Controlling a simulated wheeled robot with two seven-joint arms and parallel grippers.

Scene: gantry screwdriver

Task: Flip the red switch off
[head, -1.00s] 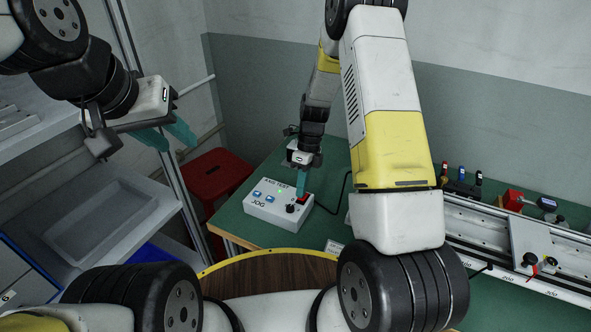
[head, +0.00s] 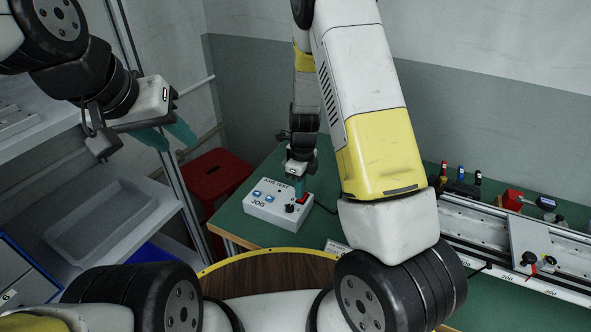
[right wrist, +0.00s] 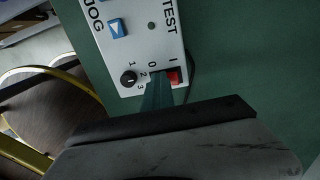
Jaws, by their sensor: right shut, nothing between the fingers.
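The red switch (head: 303,199) is on the top of a white control box (head: 268,212) on the green table. In the right wrist view the red switch (right wrist: 174,77) sits below the marks 0 and I, its red part under the I. My right gripper (head: 297,188) points down at the switch, fingers shut and empty. In the right wrist view its teal fingertips (right wrist: 158,84) are at the 0 side, right beside the red part; I cannot tell whether they touch. My left gripper (head: 178,142) is open and empty, far from the box at upper left.
A black knob (right wrist: 128,77) and blue buttons (head: 257,194) share the box top. The small lamp (right wrist: 151,26) looks dark. A red stool (head: 215,176) stands left of the table. A rail fixture (head: 480,225) is at right. Green tabletop is free behind the box.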

